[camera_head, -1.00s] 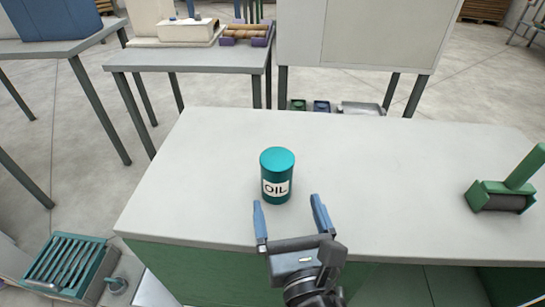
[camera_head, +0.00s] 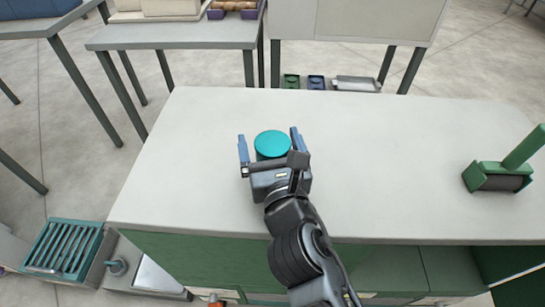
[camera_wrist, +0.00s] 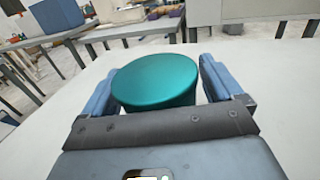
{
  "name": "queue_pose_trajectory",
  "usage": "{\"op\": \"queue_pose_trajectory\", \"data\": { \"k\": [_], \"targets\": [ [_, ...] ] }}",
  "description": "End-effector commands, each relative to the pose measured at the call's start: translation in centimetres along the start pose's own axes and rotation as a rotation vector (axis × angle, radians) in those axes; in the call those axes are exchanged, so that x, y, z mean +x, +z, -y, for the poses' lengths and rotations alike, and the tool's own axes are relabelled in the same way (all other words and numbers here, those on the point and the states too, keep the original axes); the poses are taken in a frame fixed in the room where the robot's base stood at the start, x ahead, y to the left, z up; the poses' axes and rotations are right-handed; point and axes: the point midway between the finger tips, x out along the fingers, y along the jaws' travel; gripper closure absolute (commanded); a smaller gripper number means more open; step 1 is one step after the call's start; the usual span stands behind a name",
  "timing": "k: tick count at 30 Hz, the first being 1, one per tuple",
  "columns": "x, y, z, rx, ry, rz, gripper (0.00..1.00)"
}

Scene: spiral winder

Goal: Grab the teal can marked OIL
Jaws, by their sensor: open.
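The teal can (camera_head: 272,143) stands upright on the white-topped workbench (camera_head: 400,160). Its OIL label is hidden behind my gripper in the head view. My gripper (camera_head: 270,142) is open, with one blue finger on each side of the can. In the wrist view the can's round top (camera_wrist: 156,78) lies between the two fingers (camera_wrist: 158,88), with a small gap at the right finger; at the left finger I cannot tell whether it touches.
A green tool with a dark roller (camera_head: 500,177) sits at the bench's right side. A grey table (camera_head: 175,36) stands behind to the left. Small green and blue bins (camera_head: 303,82) and a metal tray (camera_head: 357,85) lie beyond the back edge. The bench's middle right is clear.

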Motion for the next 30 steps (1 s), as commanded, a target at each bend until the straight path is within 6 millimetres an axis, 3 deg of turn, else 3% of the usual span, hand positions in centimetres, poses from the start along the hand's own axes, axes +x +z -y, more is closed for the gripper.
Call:
{"op": "queue_pose_trajectory", "data": {
  "k": [5,25,30],
  "targets": [
    [-0.01,-0.01,0.01,0.000,0.000,0.000,0.07],
    [-0.04,0.00,0.00,0.001,0.000,0.000,0.71],
    [-0.03,0.08,0.00,0.001,0.000,0.002,0.72]
  ]
}}
